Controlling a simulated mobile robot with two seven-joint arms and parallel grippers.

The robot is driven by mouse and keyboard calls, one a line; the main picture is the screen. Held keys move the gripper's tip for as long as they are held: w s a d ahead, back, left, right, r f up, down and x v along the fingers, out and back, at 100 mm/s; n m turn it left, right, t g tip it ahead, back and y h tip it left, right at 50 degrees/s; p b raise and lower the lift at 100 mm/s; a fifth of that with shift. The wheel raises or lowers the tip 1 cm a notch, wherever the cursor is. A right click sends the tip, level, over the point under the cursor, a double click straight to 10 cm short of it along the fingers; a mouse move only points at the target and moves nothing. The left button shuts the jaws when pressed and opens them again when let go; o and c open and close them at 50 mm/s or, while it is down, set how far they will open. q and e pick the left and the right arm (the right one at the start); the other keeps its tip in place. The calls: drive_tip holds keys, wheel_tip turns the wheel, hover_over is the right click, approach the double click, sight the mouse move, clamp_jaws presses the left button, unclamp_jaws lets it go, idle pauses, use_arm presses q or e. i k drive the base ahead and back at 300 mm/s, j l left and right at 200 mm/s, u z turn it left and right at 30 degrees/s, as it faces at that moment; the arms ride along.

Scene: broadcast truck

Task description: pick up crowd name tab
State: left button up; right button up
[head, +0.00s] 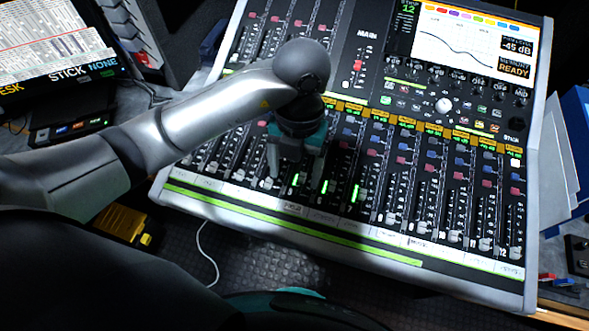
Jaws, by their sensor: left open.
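The mixing desk (540,130) fills the middle and right of the head view. A row of pale name tabs (292,207) runs along its front edge below the faders. Their lettering is too small to read, so I cannot tell which one is the crowd name tab. My left gripper (294,182) is open, pointing down over the left-centre faders. Its fingertips are just behind the tab row, with nothing visible between them. I cannot tell its height above the desk. My right gripper is not in view.
Raised fader knobs (390,218) stand close behind the tab row. A screen (60,45) reading "STICK NONE" is at upper left. A yellow box (120,222) lies at lower left, near a white cable (205,250). Dark floor (265,265) shows in front of the desk.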

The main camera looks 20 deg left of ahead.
sight(384, 234)
drive_tip(key=z, duration=0.8)
